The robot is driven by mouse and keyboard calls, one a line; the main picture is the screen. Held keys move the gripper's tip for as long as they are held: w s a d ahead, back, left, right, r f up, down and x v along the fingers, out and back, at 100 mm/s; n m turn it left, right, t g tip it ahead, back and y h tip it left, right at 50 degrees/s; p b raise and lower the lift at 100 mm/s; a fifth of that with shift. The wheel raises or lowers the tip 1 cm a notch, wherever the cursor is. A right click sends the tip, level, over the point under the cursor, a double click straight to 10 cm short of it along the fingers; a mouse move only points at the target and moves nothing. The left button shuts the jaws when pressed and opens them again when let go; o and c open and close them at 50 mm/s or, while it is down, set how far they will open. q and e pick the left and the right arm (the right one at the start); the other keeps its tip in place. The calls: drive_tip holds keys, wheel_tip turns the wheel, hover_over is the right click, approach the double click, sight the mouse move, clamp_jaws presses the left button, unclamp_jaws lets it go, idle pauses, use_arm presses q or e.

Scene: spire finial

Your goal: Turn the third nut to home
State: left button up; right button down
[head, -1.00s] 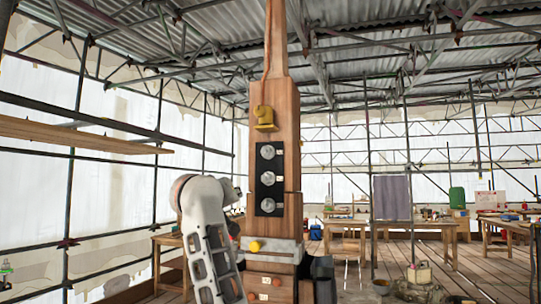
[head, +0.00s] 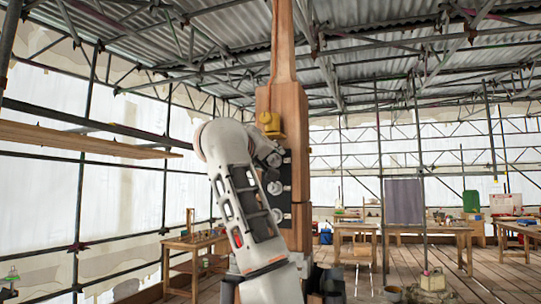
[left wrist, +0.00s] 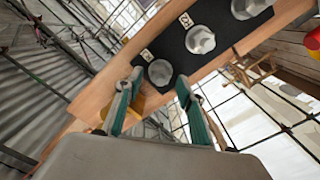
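A wooden spire post (head: 283,107) carries a dark panel with a column of three silver nuts. In the head view my left arm partly covers the panel; the middle nut (head: 275,188) and lowest nut (head: 277,213) show beside it. In the left wrist view, the nut closest to my left gripper (left wrist: 160,76) is the end nut (left wrist: 159,72) beside the yellow bracket. The other two nuts (left wrist: 200,40) (left wrist: 250,8) lie farther up and right. My green-padded fingers are apart, with the end nut appearing between their tips; contact cannot be told. My right gripper is not in view.
The yellow bracket (head: 270,124) sits on the post above the panel. A red and yellow part (left wrist: 313,40) shows at the wrist view's right edge.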

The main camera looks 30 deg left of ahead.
use_arm(q)
drive_tip(key=shift+w+a, duration=0.15)
drive_tip(key=shift+w, duration=0.5)
clamp_jaws()
drive_tip(key=shift+m, duration=0.3)
